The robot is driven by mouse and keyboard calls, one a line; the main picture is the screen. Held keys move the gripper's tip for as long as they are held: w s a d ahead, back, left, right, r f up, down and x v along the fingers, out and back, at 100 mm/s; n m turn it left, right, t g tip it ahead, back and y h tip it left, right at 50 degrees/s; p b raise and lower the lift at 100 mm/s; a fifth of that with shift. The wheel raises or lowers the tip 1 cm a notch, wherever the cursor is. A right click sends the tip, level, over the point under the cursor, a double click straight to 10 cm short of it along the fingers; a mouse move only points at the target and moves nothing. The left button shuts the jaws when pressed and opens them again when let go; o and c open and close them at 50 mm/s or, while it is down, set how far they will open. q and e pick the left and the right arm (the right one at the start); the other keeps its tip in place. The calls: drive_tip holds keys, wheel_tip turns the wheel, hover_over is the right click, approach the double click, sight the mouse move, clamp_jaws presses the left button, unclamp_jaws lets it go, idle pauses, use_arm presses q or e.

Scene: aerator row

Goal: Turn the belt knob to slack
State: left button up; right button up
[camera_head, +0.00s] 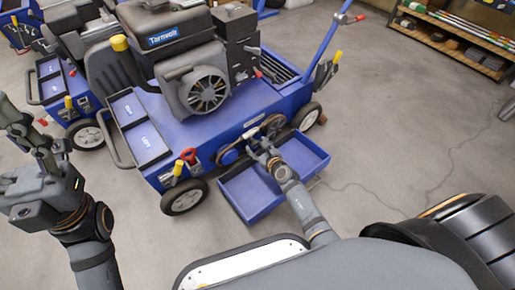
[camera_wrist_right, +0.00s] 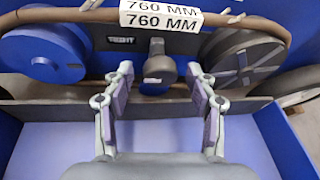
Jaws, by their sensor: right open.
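The belt knob (camera_wrist_right: 157,70), dark grey with a round head and a short stem, sits between two pulleys in the right wrist view. My right gripper (camera_wrist_right: 160,78) is open, its fingers on either side of the knob with a gap at each side; I cannot tell how deep they reach. In the head view my right gripper (camera_head: 262,146) is at the open side of the blue machine (camera_head: 205,130) and hides the knob. My left gripper (camera_head: 35,150) is raised at the far left, away from the machine; its finger opening is unclear.
A blue pulley (camera_wrist_right: 42,55) and a dark pulley (camera_wrist_right: 243,60) flank the knob, with a belt around them. A white "760 MM" label (camera_wrist_right: 160,18) is above. A blue tray-like panel (camera_head: 250,200) lies below my right gripper. Open floor (camera_head: 400,130) is at right.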

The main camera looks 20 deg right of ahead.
drive_tip(key=shift+w, duration=0.15)
drive_tip(key=c, duration=1.1)
drive_tip(key=shift+c, duration=0.2)
